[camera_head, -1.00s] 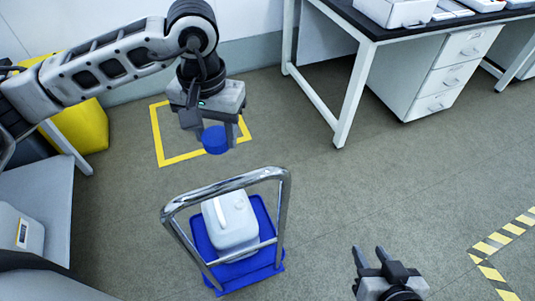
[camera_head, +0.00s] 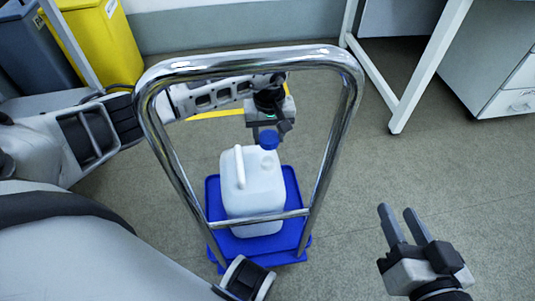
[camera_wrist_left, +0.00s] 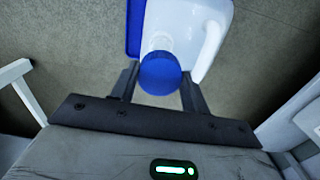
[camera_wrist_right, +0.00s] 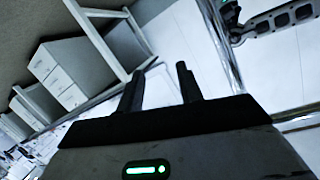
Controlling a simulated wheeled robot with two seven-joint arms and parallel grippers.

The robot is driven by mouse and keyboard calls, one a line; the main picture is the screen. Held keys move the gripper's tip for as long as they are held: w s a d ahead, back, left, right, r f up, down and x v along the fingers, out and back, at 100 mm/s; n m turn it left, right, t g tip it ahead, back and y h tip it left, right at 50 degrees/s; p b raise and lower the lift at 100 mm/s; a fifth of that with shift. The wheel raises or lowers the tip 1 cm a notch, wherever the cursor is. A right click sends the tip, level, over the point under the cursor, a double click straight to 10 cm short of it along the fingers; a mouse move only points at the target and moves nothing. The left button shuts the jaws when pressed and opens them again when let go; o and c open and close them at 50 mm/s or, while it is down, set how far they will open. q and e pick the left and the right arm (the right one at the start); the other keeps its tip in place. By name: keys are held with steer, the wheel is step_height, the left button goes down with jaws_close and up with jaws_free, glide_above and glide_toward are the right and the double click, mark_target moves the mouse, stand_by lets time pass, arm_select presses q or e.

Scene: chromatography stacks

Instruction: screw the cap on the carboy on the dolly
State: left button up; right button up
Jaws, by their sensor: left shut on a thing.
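The white carboy (camera_head: 253,188) stands upright on the blue dolly (camera_head: 213,205), behind the dolly's chrome handle. My left gripper (camera_head: 268,132) is behind the carboy's top and shut on the blue cap (camera_head: 269,140). In the left wrist view the cap (camera_wrist_left: 160,73) sits between the two fingers, and the carboy's pale neck (camera_wrist_left: 158,42) shows just beyond it. The cap is at or just above the neck; I cannot tell whether they touch. My right gripper (camera_head: 405,225) is open and empty, right of the dolly; its spread fingers also show in the right wrist view (camera_wrist_right: 158,88).
The chrome handle (camera_head: 250,62) rises in front of the carboy and my left forearm passes behind it. A yellow bin (camera_head: 100,40) and a grey bin (camera_head: 38,60) stand at back left. A bench leg (camera_head: 430,70) and drawers (camera_head: 500,70) are at right. Floor right of the dolly is clear.

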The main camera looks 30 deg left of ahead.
mark_target(267, 160)
arm_select(q)
steer(key=f, duration=0.2)
steer(key=shift+a+f+b, duration=0.2)
steer(key=shift+f+b, duration=0.95)
steer(key=shift+f, duration=0.35)
steer(key=shift+f+b, duration=0.5)
steer(key=shift+f, duration=0.25)
arm_select(e)
steer(key=shift+a+r+m+t+y, duration=0.2)
steer(key=shift+a+m+t+y, duration=0.2)
steer(key=shift+a+m+y, duration=0.25)
steer(key=shift+d, duration=0.1)
steer(key=shift+f, duration=0.15)
arm_select(q)
steer(key=shift+f+b, duration=0.2)
steer(key=shift+b, duration=0.15)
arm_select(e)
steer(key=shift+f, duration=0.15)
arm_select(q)
steer(key=shift+f, duration=0.15)
steer(key=shift+f+b, duration=0.6)
steer(key=shift+b, duration=0.1)
steer(key=shift+f, duration=0.15)
arm_select(e)
steer(key=shift+d+n, duration=0.1)
steer(key=shift+n, duration=0.15)
